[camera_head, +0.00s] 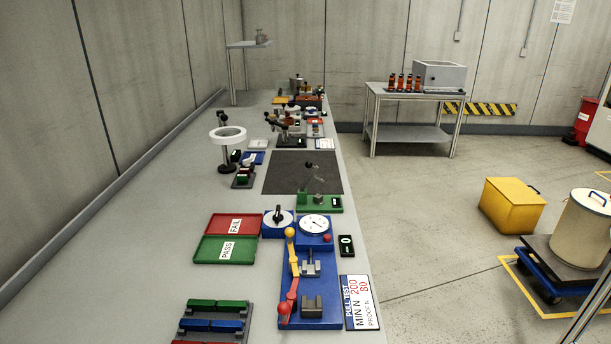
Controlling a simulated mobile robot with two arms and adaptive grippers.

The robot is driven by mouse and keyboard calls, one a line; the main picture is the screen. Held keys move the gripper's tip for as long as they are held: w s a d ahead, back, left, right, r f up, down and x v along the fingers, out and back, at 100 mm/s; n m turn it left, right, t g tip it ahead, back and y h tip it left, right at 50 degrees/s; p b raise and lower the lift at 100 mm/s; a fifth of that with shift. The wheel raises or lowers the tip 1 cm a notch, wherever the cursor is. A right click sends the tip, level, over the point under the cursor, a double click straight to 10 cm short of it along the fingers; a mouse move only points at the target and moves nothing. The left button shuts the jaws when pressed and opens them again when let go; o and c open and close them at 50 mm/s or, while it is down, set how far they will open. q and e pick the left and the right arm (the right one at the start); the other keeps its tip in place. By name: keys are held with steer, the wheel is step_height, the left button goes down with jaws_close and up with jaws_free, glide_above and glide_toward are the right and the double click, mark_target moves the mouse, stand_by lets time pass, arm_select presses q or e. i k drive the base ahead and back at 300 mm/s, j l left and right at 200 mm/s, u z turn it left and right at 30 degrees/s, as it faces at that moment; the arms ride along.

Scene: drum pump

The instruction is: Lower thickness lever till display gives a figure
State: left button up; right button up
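Neither of my grippers is in view. A small green-based device (319,203) stands on the long bench just beyond the blue pull-test fixture. It carries a grey metal post with a dark arm tilted up, which looks like a lever (308,177). A small dark panel with green marks, perhaps a display (335,203), is on the right of its base; I cannot read a figure on it. No label shows which lever is the thickness lever.
The blue pull-test fixture (322,314) has a yellow-and-red lever and a dial (314,224). A small black display (346,245) stands right of it. FAIL (216,226) and PASS (210,251) trays lie left. A dark mat (285,184) lies beyond. A yellow box (513,206) stands on the floor.

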mark_target(308, 164)
steer(key=j+u, duration=0.5)
steer(key=j, duration=0.2)
steer(key=i+j+u, duration=0.1)
steer(key=j+u, duration=0.4)
steer(key=j, duration=0.2)
